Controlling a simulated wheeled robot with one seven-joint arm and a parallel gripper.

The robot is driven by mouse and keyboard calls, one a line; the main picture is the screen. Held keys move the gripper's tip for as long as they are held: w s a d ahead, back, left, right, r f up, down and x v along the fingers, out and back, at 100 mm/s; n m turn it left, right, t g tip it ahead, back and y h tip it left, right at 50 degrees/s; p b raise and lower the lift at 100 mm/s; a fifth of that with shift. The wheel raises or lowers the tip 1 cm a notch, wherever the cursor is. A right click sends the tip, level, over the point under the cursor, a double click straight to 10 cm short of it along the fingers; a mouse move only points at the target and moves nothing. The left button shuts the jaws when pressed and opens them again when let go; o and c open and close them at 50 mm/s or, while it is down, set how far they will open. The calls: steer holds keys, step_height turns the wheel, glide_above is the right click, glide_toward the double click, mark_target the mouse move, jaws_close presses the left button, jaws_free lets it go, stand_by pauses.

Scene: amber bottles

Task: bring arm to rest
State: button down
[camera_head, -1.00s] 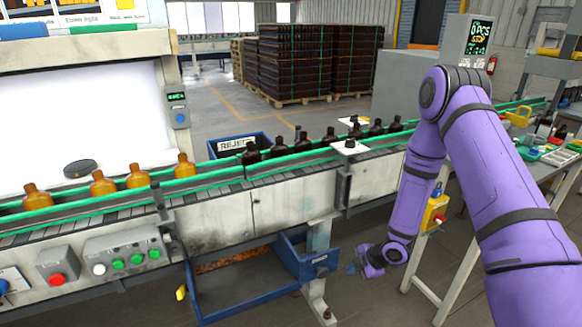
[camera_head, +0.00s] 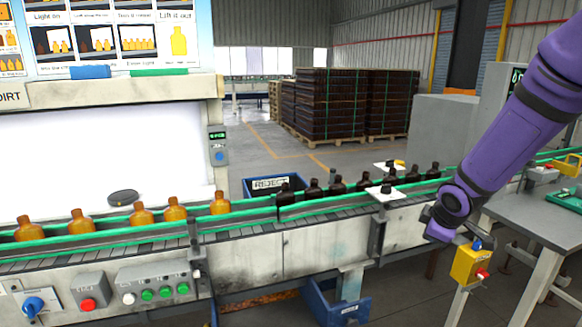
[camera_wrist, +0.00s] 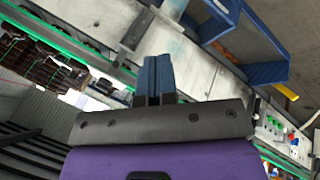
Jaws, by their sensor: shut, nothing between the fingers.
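My gripper (camera_wrist: 158,80) shows in the wrist view with its two blue fingers together and nothing between them. It points toward the grey side of the conveyor and is apart from the bottles. In the head view my purple arm comes in from the upper right and folds in front of the right part of the conveyor; I cannot make out the fingers there. Amber bottles (camera_head: 142,214) stand upright in a row on the conveyor (camera_head: 250,226) before the white lit panel (camera_head: 80,150). Darker bottles (camera_head: 314,190) stand farther right on the same belt.
A blue REJECT bin (camera_head: 270,184) sits behind the belt, and a lower blue bin (camera_head: 336,304) is below it. A yellow box with a red button (camera_head: 468,264) hangs by the grey side table (camera_head: 530,222). Stacked crates (camera_head: 325,105) stand at the back, with open floor before them.

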steer(key=s+r+m+h, duration=0.1)
steer(key=s+r+m, duration=0.6)
steer(key=s+r, duration=0.7)
steer(key=s+a+r+m+y, duration=0.1)
steer(key=s+a+r+m, duration=0.1)
steer(key=s, duration=0.5)
steer(key=s+a+r+m, duration=0.2)
steer(key=s+r, duration=0.2)
steer(key=s, duration=0.4)
steer(key=shift+s+m+g+y, duration=0.15)
steer(key=shift+m+g+y, duration=0.15)
steer(key=shift+g+y, duration=0.1)
stand_by(0.8)
